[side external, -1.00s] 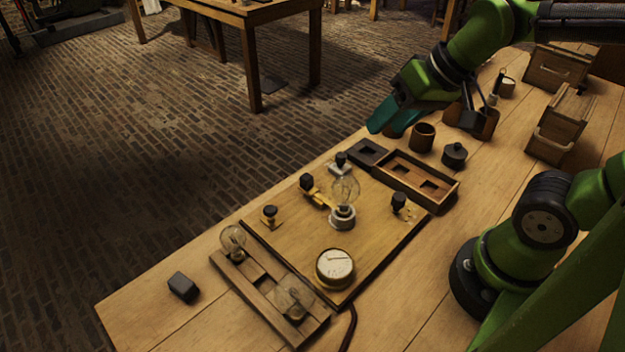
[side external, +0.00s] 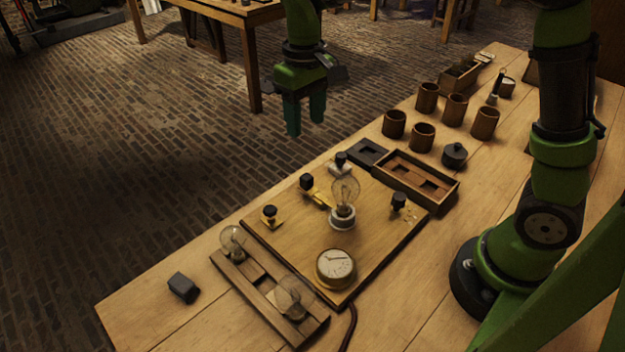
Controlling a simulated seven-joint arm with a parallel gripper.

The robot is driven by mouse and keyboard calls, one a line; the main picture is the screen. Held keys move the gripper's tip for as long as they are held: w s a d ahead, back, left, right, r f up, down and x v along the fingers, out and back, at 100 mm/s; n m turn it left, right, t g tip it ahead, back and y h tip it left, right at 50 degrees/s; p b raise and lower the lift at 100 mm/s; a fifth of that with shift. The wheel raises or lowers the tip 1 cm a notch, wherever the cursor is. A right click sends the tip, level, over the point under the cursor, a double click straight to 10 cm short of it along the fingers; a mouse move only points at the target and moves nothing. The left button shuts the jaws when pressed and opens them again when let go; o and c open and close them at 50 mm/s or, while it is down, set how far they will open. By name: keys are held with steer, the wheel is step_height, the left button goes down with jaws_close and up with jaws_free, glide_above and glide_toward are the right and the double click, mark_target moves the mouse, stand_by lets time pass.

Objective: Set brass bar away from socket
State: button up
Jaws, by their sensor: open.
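A brass bar (side external: 319,199) lies on the wooden board (side external: 290,245), running from near a black knob (side external: 307,181) toward the white socket (side external: 342,218). The socket holds an upright clear glass bulb (side external: 345,189). The bar's end lies close to the socket; I cannot tell whether they touch. My gripper (side external: 305,112) points down, open and empty, in the air well above the far edge of the board. It is apart from the bar and the socket.
The board also bears a round dial (side external: 336,268) and other black knobs. A rack with bulbs (side external: 268,298) lies along its front left. A wooden tray (side external: 455,196), a black lidded pot (side external: 454,155) and several brown cups (side external: 455,109) stand behind right. A dark block (side external: 183,287) lies front left.

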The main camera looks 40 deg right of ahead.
mark_target(306, 176)
step_height(306, 176, down, 14)
steer(key=shift+f, duration=0.1)
stand_by(0.4)
jaws_close()
